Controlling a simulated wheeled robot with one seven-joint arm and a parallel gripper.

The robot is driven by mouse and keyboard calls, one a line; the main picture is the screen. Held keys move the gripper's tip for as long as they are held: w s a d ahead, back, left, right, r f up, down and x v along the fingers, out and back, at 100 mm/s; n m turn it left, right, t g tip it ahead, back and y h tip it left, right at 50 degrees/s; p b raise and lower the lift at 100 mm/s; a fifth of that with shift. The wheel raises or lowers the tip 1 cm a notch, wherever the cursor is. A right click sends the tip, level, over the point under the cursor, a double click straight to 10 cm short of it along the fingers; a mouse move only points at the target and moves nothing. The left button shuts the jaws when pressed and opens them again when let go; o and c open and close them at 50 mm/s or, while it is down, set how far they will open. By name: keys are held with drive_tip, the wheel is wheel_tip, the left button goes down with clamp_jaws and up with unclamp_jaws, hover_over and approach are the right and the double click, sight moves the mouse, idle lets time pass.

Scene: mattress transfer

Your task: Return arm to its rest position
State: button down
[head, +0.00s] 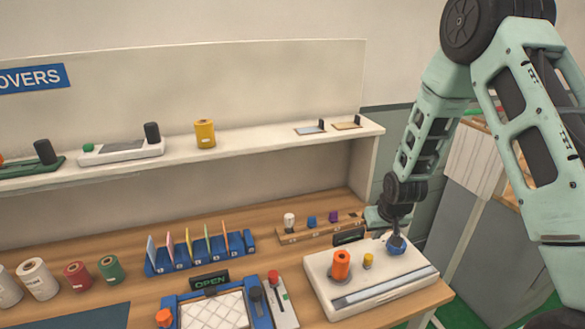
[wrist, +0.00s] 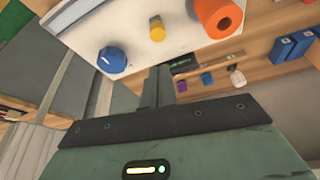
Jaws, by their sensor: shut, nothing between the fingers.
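My arm comes down from the upper right in the head view. My gripper (head: 398,228) is above the right end of a white device (head: 375,295) on the bench, close to its blue knob (head: 396,244). In the wrist view my gripper's dark fingers (wrist: 160,82) are together with nothing between them. The blue knob (wrist: 111,60) lies to their left there, apart from them. A small yellow peg (wrist: 157,28) and an orange cylinder (wrist: 218,15) also stand on the device.
A wooden rack with small knobs (head: 300,235) and a dark sign (head: 349,236) stand behind the device. A shelf (head: 250,140) with several items runs above the bench. A blue tray (head: 180,312), blue card rack (head: 160,268) and rolls (head: 38,278) are left. A grey cabinet (head: 490,220) stands right.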

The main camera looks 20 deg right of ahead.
drive_tip(key=s+a+r+n+g+y+b, duration=0.1)
drive_tip(key=s+a+r+n+b, duration=0.2)
drive_tip(key=a, duration=0.4)
drive_tip(key=s+a+r+b, duration=0.1)
drive_tip(key=s+a+b, duration=0.1)
drive_tip(key=s+a, duration=0.35)
drive_tip(key=s+a+r+n+g+y+b, duration=0.1)
drive_tip(key=s+a+n+b, duration=0.15)
drive_tip(key=a, duration=0.65)
drive_tip(key=s+a+r+n+g+b, duration=0.1)
drive_tip(key=s+a+n+b, duration=0.1)
drive_tip(key=s, duration=0.7)
drive_tip(key=s+a+r+n+g+b, duration=0.1)
drive_tip(key=s+a+n+b, duration=0.1)
drive_tip(key=s, duration=0.7)
drive_tip(key=shift+a+h+b, duration=0.4)
drive_tip(key=shift+a+b, duration=0.1)
drive_tip(key=shift+b, duration=0.2)
